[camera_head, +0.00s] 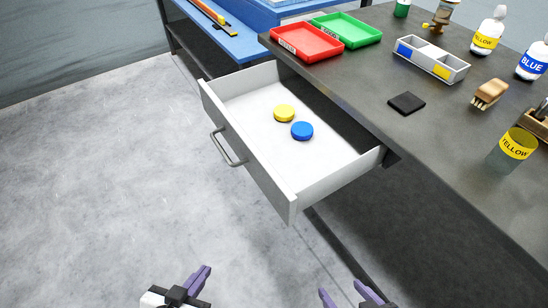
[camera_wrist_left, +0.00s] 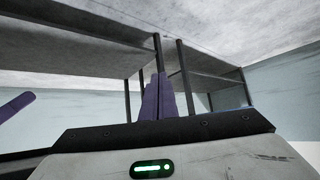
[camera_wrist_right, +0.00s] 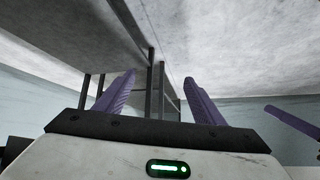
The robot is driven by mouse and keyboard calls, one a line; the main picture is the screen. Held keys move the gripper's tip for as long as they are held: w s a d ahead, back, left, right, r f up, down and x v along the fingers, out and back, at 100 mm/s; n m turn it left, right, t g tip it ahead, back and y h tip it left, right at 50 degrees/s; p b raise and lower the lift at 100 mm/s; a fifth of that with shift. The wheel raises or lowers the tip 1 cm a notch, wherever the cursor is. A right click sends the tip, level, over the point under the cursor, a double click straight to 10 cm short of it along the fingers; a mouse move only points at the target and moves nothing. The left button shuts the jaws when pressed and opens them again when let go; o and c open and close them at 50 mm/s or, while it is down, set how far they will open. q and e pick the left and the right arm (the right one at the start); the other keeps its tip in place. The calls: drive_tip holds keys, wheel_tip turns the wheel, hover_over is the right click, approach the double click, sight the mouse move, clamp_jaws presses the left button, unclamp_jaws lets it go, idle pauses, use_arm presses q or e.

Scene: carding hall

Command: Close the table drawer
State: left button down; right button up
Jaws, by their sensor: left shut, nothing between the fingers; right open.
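The table drawer (camera_head: 251,163) is pulled out from under the dark table, its grey front (camera_head: 243,152) facing left with a metal bar handle (camera_head: 227,147). A yellow disc (camera_head: 284,113) and a blue disc (camera_head: 302,131) lie inside it. My left gripper (camera_head: 203,278) is at the bottom of the head view, in front of and below the drawer, apart from it. Its fingers are together and empty, also in the left wrist view (camera_wrist_left: 158,97). My right gripper (camera_head: 341,291) is at the bottom, right of the left one. Its fingers are apart and empty, also in the right wrist view (camera_wrist_right: 159,93).
The table top (camera_head: 360,80) holds a red tray (camera_head: 307,43), a green tray (camera_head: 346,30), a divided box (camera_head: 432,60), a black square (camera_head: 406,103), a brush (camera_head: 489,94), bottles and a yellow-labelled cup (camera_head: 511,150). A blue bench (camera_head: 238,43) stands behind. The floor left of the drawer is clear.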

sight(253, 168)
use_arm(q)
drive_tip(key=w+a+r+m+t+b, duration=0.2)
drive_tip(key=w+a+r+m+t, duration=0.25)
drive_tip(key=w+r, duration=0.4)
drive_tip(key=w+r+m+t+h+b, duration=0.2)
drive_tip(key=w+r+m+h+b, duration=0.25)
drive_tip(key=r+m+h, duration=0.6)
drive_tip(key=w+d+f+m+g, duration=0.1)
drive_tip(key=d+m+g, duration=0.1)
drive_tip(key=d+m, duration=0.2)
drive_tip(key=w+d+f+m+g+h, duration=0.1)
drive_tip(key=w+d+m+g, duration=0.1)
drive_tip(key=d+m, duration=0.1)
drive_tip(key=w+d+f+m+g+h+b, duration=0.1)
drive_tip(key=w+d+m+g, duration=0.1)
drive_tip(key=d+m, duration=0.2)
drive_tip(key=shift+d+f+m+g, duration=0.3)
drive_tip(key=shift+d+f+g, duration=0.1)
drive_tip(key=shift+d, duration=0.25)
drive_tip(key=shift+w+d, duration=0.4)
drive_tip(key=shift+d, duration=0.15)
use_arm(e)
drive_tip(key=f, duration=0.5)
drive_tip(key=shift+w+a+f, duration=0.15)
drive_tip(key=shift+w+f, duration=0.05)
drive_tip(key=shift+f, duration=0.05)
